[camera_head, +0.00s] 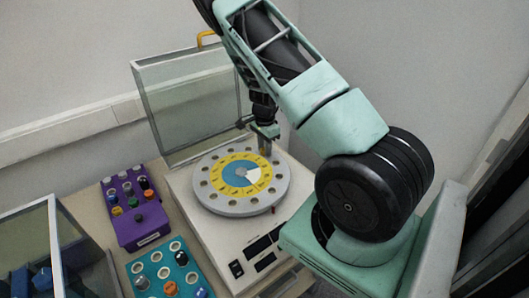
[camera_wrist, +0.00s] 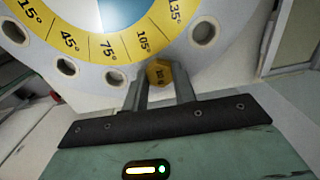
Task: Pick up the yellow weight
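The yellow weight (camera_wrist: 160,73) is a hexagonal piece with dark markings on its top. In the wrist view it sits between the two fingertips of my gripper (camera_wrist: 160,86), with a finger close against each side. It is at the rim of the round grey disc (camera_wrist: 90,72), in line with the ring of holes. I cannot tell whether it is seated in a hole or raised. In the head view my gripper (camera_head: 265,140) points down at the far right rim of the disc (camera_head: 215,204), and the weight is hidden there.
The disc has a yellow angle ring (camera_head: 215,175) and stands on a white machine (camera_head: 226,240) with black switches. A clear raised cover (camera_head: 185,95) is behind it. A purple rack (camera_head: 138,222) and a teal rack (camera_head: 150,268) with coloured weights stand to the left.

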